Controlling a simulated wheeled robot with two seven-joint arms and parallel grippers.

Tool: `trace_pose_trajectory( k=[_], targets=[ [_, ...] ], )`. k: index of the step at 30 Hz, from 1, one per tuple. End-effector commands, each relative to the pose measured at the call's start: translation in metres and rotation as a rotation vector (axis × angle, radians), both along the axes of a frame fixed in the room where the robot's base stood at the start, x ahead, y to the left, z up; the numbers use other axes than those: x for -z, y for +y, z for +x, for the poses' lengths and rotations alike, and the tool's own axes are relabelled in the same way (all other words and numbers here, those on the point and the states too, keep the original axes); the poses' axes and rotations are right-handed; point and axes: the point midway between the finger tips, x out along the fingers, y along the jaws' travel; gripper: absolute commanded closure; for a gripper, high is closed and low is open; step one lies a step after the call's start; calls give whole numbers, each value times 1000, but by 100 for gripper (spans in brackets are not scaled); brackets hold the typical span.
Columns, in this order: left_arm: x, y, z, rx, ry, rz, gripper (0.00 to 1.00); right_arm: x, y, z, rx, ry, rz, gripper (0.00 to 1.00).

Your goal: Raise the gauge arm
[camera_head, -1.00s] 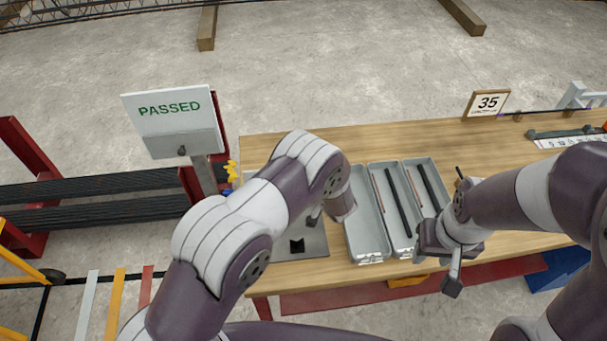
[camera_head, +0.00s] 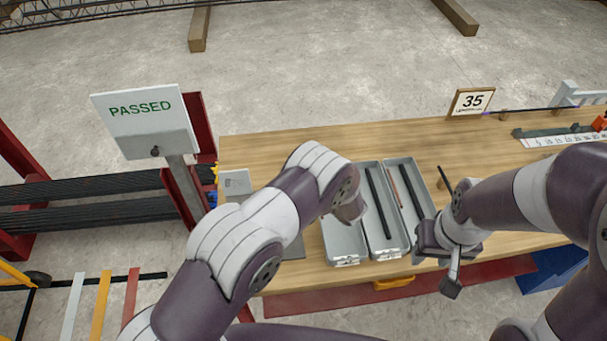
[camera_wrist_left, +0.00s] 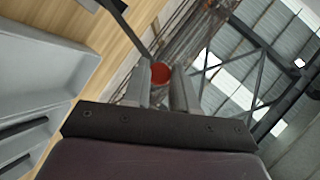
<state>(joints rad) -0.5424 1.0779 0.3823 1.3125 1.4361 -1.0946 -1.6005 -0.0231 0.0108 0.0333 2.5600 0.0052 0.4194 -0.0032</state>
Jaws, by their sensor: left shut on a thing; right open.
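In the left wrist view, the two fingers of my left gripper (camera_wrist_left: 166,92) are close together at a round red knob (camera_wrist_left: 160,73). A thin dark rod (camera_wrist_left: 133,35) runs up and left from near the knob; this looks like the gauge arm, though I cannot tell for sure. In the head view my left forearm hides the left gripper and what it holds. My right gripper (camera_head: 440,262) is open and empty at the table's front edge, beside the right-hand tray.
Grey trays (camera_head: 344,256) with dark and reddish bars stand on the wooden table (camera_head: 300,150). A PASSED sign (camera_head: 145,118) stands at the left, near a grey box (camera_head: 235,183). A "35" card (camera_head: 471,102) and a ruler (camera_head: 565,138) are at the right.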

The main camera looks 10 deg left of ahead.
Motion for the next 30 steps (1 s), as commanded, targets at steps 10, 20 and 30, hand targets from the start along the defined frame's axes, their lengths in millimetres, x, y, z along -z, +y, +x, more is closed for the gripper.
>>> trace_pose_trajectory(
  k=[10,20,30],
  targets=[
    [2,-1,-1,4,4,-2,63,0,0,0,0,0,0,57],
    [-2,-9,-7,4,0,-2,63,5,0,0,0,0,0,57],
    [-34,-63,-68,7,2,-1,63,29,0,0,0,0,0,57]
  ],
)
